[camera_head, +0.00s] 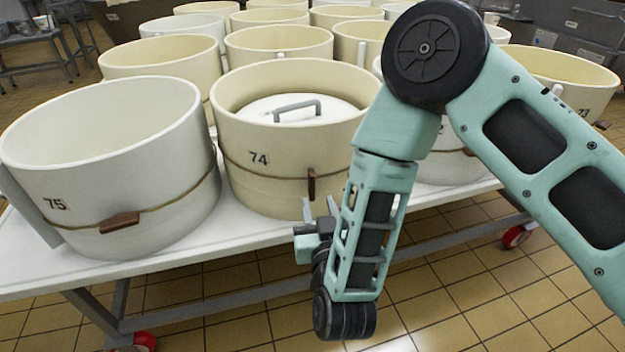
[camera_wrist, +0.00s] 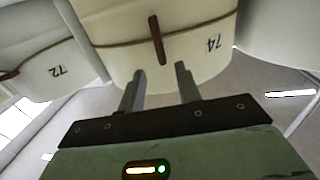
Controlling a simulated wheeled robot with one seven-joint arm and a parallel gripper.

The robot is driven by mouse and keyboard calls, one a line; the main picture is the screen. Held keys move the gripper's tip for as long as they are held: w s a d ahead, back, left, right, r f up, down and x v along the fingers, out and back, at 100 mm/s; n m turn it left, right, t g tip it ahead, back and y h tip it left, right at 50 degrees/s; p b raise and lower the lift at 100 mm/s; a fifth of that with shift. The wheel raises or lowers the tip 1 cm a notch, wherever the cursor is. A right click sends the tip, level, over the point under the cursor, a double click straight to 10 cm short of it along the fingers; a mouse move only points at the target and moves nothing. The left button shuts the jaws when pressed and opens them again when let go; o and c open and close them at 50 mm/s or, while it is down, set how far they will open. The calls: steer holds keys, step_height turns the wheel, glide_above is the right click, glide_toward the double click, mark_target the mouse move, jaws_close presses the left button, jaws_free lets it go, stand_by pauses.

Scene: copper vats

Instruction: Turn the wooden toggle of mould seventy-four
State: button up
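Mould seventy-four (camera_head: 260,185) is a cream round tub on the white table, with a cord around it and a lid with a grey handle inside. Its wooden toggle (camera_head: 311,184) stands upright on the cord, right of the number. In the wrist view the mould (camera_wrist: 190,50) appears upside down, and the toggle (camera_wrist: 157,40) lies just beyond the fingertips, roughly in line with the gap between them. My gripper (camera_head: 319,211) is open and empty, just below the toggle in the head view; it also shows in the wrist view (camera_wrist: 160,72). I see no contact with the toggle.
Mould seventy-five (camera_head: 110,170) stands to the left with its toggle (camera_head: 120,222) lying nearly level. Mould seventy-two (camera_wrist: 50,70) stands on the other side, and mould seventy-three (camera_head: 570,85) is farther right. The table's front edge (camera_head: 150,268) runs below; the tiled floor in front is clear.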

mark_target(313, 183)
steer(key=w, duration=0.5)
steer(key=w+a, duration=0.1)
steer(key=w, duration=0.1)
steer(key=shift+w+a, duration=0.1)
steer(key=shift+w, duration=0.25)
jaws_close()
